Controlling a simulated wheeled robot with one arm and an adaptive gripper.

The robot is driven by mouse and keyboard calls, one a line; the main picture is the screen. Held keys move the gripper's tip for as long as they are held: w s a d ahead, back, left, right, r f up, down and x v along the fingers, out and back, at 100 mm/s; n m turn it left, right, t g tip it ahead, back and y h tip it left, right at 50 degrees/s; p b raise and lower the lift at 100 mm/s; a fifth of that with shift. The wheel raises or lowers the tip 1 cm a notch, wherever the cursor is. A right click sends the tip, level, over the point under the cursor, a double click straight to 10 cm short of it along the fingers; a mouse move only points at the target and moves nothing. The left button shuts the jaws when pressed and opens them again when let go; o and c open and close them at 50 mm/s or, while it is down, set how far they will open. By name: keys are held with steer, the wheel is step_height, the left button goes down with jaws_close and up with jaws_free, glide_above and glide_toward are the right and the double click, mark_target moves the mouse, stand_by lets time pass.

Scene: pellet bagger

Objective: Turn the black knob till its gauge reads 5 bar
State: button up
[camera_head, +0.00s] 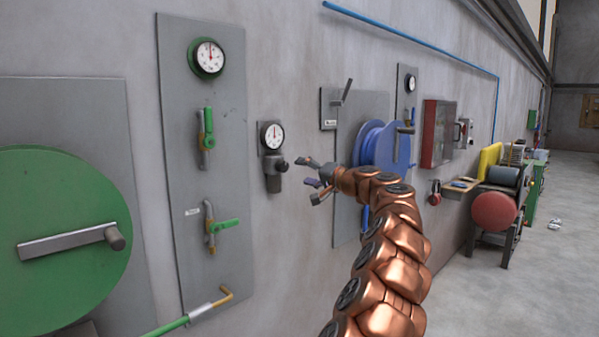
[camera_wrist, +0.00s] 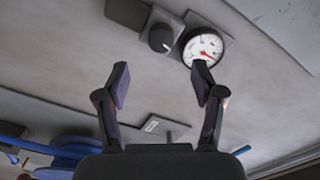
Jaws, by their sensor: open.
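The black knob (camera_head: 282,165) sticks out of a dark regulator body on the wall, below a round white gauge (camera_head: 272,135) with a black rim. In the wrist view the knob (camera_wrist: 160,38) has a pale mark on its face, and the gauge (camera_wrist: 204,47) is beside it, with a red needle. In the head view the needle points roughly upward; the numbers are too small to read surely. My gripper (camera_head: 311,179) is open and empty, just right of the knob and apart from it. In the wrist view the knob lies beyond the open fingers (camera_wrist: 160,84).
On the left are a grey panel (camera_head: 172,70) with another gauge (camera_head: 208,57) and green-handled valves, and a large green disc (camera_head: 60,240). To the right are a blue hose reel (camera_head: 392,148), a grey lever box (camera_head: 330,108) and a red cabinet (camera_head: 438,133).

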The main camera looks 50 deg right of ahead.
steer(key=shift+s, duration=1.35)
